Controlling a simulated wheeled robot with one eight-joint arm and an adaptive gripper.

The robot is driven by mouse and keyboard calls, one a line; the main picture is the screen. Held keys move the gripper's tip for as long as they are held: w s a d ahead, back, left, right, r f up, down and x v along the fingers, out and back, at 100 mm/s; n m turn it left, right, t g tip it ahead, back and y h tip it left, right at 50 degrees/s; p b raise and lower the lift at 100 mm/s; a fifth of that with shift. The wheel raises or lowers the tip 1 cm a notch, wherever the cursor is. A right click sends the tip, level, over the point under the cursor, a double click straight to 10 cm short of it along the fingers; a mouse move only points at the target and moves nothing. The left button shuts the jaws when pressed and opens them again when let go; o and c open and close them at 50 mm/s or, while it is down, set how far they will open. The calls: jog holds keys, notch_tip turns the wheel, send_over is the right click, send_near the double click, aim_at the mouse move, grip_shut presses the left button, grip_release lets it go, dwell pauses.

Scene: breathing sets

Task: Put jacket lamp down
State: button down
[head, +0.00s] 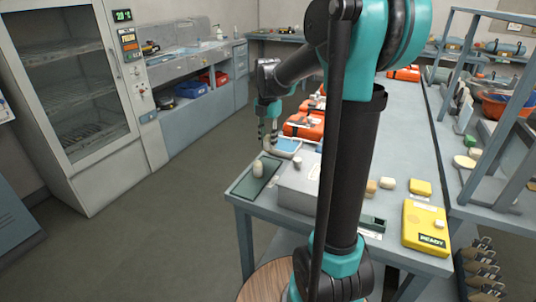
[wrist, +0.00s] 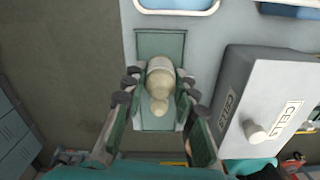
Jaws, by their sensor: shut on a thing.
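The jacket lamp, a small cream rounded piece with a narrower knob end, shows in the wrist view (wrist: 160,80) between the fingers of my gripper (wrist: 160,92). In the head view the lamp (head: 258,169) is at the dark green pad (head: 243,186) on the bench's near left corner. My gripper (head: 267,143) is just above it, shut on it. In the wrist view the pad (wrist: 160,42) lies directly under the lamp. I cannot tell whether the lamp's base touches the pad.
A grey box marked CELLS (wrist: 285,75) stands close to the right of the pad, with a small cream piece (wrist: 255,131) on it. A blue tray (head: 286,145) and orange cases (head: 303,126) are behind. A yellow READY box (head: 426,226) is at the right. The floor left is clear.

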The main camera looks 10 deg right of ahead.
aim_at(268, 135)
jog(key=shift+f, duration=2.95)
jog(key=shift+f, duration=0.1)
jog(key=c, duration=1.2)
grip_release()
notch_tip(268, 135, up, 12)
jog(key=shift+r, duration=0.15)
